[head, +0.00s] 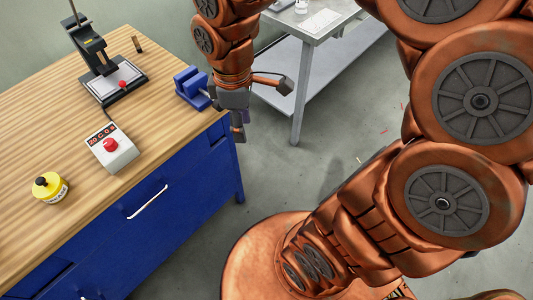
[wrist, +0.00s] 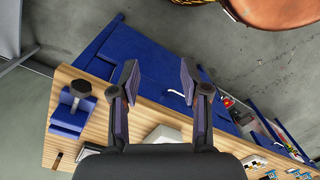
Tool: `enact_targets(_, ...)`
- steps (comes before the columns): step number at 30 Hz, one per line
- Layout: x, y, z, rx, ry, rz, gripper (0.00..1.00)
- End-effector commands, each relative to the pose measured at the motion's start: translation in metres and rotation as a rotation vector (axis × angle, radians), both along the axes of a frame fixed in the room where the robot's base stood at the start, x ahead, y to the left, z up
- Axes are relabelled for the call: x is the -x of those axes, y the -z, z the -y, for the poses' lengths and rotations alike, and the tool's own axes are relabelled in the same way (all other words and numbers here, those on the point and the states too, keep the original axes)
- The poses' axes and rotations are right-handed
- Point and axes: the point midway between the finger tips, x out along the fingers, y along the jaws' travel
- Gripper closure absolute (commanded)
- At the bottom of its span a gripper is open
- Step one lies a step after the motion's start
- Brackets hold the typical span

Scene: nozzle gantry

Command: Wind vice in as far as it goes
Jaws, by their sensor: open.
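The blue vice (head: 191,86) sits on the wooden bench top near its right edge. In the wrist view the vice (wrist: 68,122) is left of my gripper, with a dark screw head or handle (wrist: 81,88) on its near side. Part of the vice's handle side is hidden by my gripper in the head view.
The wooden bench (head: 50,110) has blue drawers below. A grey metal table (head: 318,22) stands behind.

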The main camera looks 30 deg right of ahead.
Motion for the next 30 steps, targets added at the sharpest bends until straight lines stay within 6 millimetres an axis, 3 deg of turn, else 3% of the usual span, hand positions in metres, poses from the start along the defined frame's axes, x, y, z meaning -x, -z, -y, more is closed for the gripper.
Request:
enact_targets(15,0.069,0.013,0.011,0.049,0.402,-0.033,0.54)
enact_targets(21,0.082,0.016,0.012,0.057,0.481,-0.041,0.54)
enact_targets(30,0.085,0.017,0.012,0.059,0.498,-0.044,0.54)
